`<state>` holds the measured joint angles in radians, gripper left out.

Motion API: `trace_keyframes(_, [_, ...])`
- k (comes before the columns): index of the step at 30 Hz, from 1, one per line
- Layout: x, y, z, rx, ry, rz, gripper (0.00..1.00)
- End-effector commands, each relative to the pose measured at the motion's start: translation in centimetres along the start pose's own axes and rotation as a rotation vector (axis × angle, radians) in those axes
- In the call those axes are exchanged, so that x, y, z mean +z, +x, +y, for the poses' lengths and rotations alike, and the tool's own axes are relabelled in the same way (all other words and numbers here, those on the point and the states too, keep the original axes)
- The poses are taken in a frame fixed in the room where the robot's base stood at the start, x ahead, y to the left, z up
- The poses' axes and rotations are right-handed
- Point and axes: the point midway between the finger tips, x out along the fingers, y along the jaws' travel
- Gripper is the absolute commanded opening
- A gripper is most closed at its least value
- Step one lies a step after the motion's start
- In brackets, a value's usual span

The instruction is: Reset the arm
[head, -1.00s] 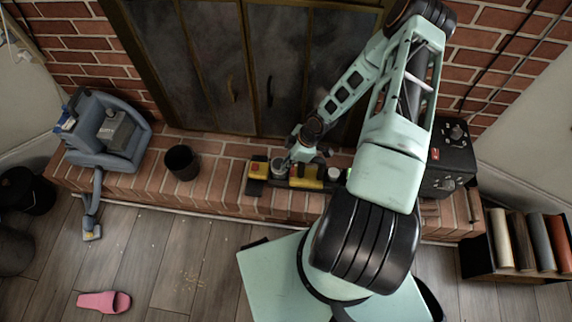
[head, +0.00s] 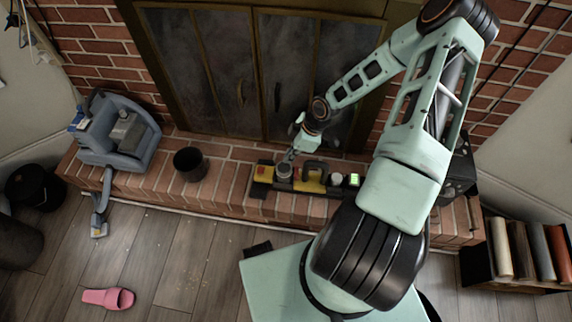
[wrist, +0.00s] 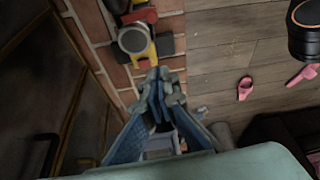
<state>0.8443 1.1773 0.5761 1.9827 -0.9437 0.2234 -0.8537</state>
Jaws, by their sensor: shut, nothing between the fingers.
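My arm reaches over the brick hearth. My gripper (head: 290,155) is shut and empty, just above and beyond the round grey part of a yellow and black device (head: 312,183). In the wrist view my gripper's fingertips (wrist: 158,78) are together, and the device (wrist: 137,52) is ahead of them. I cannot tell exactly how high the fingertips are above it. The device has a red patch at its left end and a lit green display at its right. My forearm hides part of the hearth to the right.
A black cup (head: 190,164) and a blue-grey vacuum-like machine (head: 120,137) stand on the hearth (head: 225,180) to the left. Fireplace doors (head: 290,75) rise behind. A pink slipper (head: 108,298) lies on the wooden floor. A book box (head: 515,255) stands at the right.

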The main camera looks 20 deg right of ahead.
Motion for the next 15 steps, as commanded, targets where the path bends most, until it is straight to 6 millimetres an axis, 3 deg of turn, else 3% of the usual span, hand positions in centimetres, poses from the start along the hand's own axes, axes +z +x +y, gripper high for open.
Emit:
trace_keyframes(4, [-0.15, -1.36, 0.3, 0.0, 0.002, 0.001, 0.0])
trace_keyframes(15, [-0.14, -1.59, 0.34, -0.002, 0.0, 0.0, 0.0])
